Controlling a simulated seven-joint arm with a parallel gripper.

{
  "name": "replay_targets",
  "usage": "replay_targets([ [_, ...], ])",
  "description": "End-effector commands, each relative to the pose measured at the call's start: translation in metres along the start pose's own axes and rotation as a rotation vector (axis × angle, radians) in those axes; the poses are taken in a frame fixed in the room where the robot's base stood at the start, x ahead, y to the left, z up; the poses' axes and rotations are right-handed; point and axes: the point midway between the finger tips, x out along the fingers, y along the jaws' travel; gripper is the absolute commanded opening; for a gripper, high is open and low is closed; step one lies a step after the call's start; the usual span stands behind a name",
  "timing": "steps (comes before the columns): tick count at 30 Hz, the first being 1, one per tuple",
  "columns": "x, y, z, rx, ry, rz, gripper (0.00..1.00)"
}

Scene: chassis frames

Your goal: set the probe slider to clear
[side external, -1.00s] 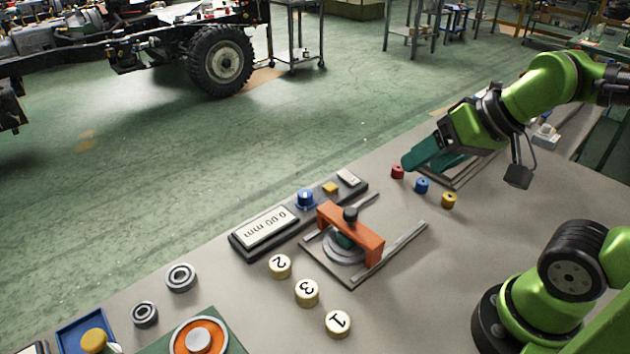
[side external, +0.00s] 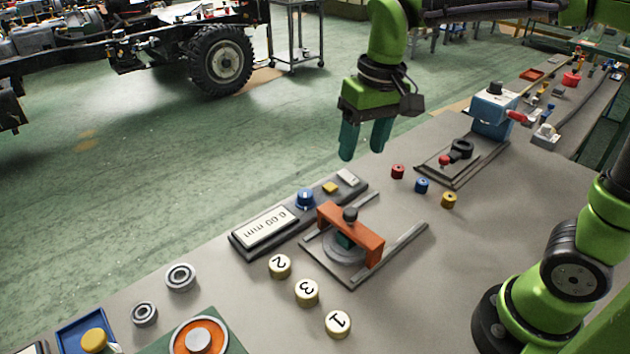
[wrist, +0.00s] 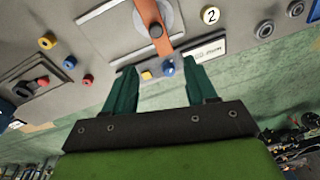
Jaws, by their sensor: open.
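An orange bridge (side external: 366,245) with a black knob (side external: 351,213) straddles two grey rails (side external: 400,247) over a round grey disc on the bench. Beside it lies a dark console with a display (side external: 265,228) reading 0.00 mm, a blue knob (side external: 305,198), a yellow button (side external: 330,188) and a pale switch (side external: 348,177). I cannot tell any slider marking for clear. My gripper (side external: 363,151) is open and empty, pointing down above the console's far end. In the wrist view the bridge (wrist: 147,12), yellow button (wrist: 147,75) and blue knob (wrist: 168,70) show between or beyond the fingers.
Red (side external: 398,172), blue (side external: 421,186) and yellow (side external: 449,200) small pieces stand right of the rails. Behind them is a plate with a red-knobbed lever (side external: 447,160) and a blue box (side external: 492,112). Discs numbered 2 (side external: 280,266), 3 (side external: 307,292) and 1 (side external: 338,323) lie in front.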

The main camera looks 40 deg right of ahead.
Motion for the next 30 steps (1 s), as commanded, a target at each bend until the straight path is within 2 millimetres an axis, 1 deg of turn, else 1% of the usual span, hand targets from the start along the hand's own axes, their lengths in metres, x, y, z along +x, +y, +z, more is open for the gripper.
replay_targets([
  [1,0.0,-0.006,-0.009,0.002,-0.034,0.025,0.56],
  [4,-0.009,-0.01,-0.016,0.027,-0.071,0.063,0.56],
  [6,-0.018,-0.009,-0.015,0.046,-0.079,0.073,0.56],
  [7,-0.019,-0.008,-0.014,0.052,-0.085,0.076,0.56],
  [11,-0.012,-0.006,-0.009,0.062,-0.103,0.081,0.56],
  [14,0.001,-0.005,-0.008,0.062,-0.105,0.081,0.56],
  [17,0.021,-0.004,-0.005,0.061,-0.106,0.081,0.56],
  [24,0.074,0.001,0.0,0.062,-0.106,0.081,0.56],
  [30,0.114,0.003,0.004,0.061,-0.104,0.08,0.56],
])
